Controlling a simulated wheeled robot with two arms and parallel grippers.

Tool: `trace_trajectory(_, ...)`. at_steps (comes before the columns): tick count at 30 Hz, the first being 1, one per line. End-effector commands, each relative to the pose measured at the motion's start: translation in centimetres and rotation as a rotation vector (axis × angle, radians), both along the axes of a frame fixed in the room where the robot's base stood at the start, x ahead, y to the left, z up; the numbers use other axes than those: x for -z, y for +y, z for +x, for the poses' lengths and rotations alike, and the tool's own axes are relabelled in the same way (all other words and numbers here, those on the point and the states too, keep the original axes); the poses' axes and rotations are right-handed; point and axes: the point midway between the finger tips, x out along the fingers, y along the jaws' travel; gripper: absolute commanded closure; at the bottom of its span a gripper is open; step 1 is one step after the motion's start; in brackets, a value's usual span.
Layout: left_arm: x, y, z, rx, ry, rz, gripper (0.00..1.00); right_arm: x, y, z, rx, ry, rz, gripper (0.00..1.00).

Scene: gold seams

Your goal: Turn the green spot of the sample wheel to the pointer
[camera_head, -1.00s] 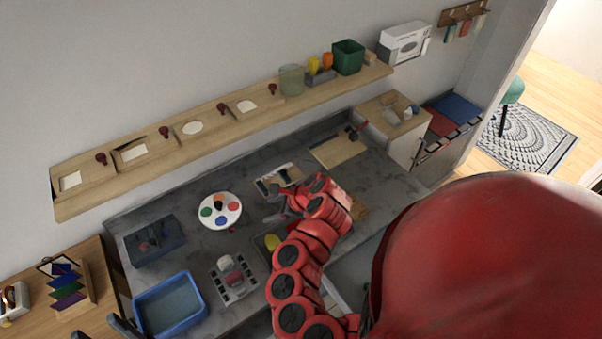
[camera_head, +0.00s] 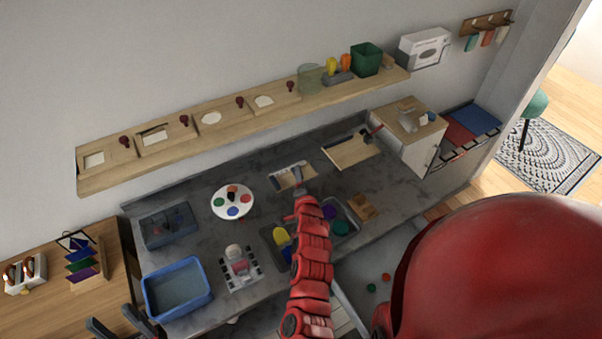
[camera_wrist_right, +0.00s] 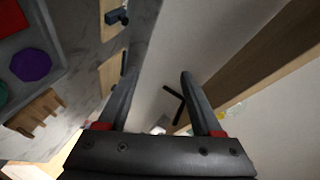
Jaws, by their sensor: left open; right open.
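The sample wheel (camera_head: 232,203) is a white disc with several coloured spots, lying flat on the dark grey bench. A blue spot (camera_head: 232,211) is on its near side. I cannot make out the pointer surely. My right gripper (camera_head: 299,190) is at the end of the red arm, to the right of the wheel and apart from it. In the right wrist view its fingers (camera_wrist_right: 158,100) are spread, with nothing between them. My left gripper (camera_head: 120,325) is at the lower left edge, open and partly cut off.
A blue tub (camera_head: 177,289) and a small rack (camera_head: 240,268) stand nearer than the wheel. A dark tray (camera_head: 168,226) is left of it. A small wooden board (camera_head: 290,177) lies beyond my right gripper. A long shelf (camera_head: 180,151) runs along the wall.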

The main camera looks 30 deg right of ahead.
Motion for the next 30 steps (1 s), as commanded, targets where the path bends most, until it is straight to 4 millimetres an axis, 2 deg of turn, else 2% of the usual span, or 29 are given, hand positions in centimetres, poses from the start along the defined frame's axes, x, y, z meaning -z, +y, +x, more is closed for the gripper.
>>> trace_trajectory(3,0.0,0.0,0.0,0.0,0.0,0.0,0.5,-1.5,0.4,-0.1,-0.013,-0.05,-0.123,0.33)
trace_trajectory(9,0.0,0.0,0.0,0.0,0.0,0.0,0.5,-3.4,0.7,-0.3,-0.016,-0.109,-0.25,0.33)
trace_trajectory(25,0.0,0.0,0.0,0.0,0.0,0.0,0.5,-3.8,0.9,-0.4,-0.016,-0.123,-0.277,0.34)
trace_trajectory(30,1.6,0.0,0.0,0.0,0.0,0.0,0.5,-3.9,1.7,-0.9,-0.021,-0.18,-0.389,0.34)
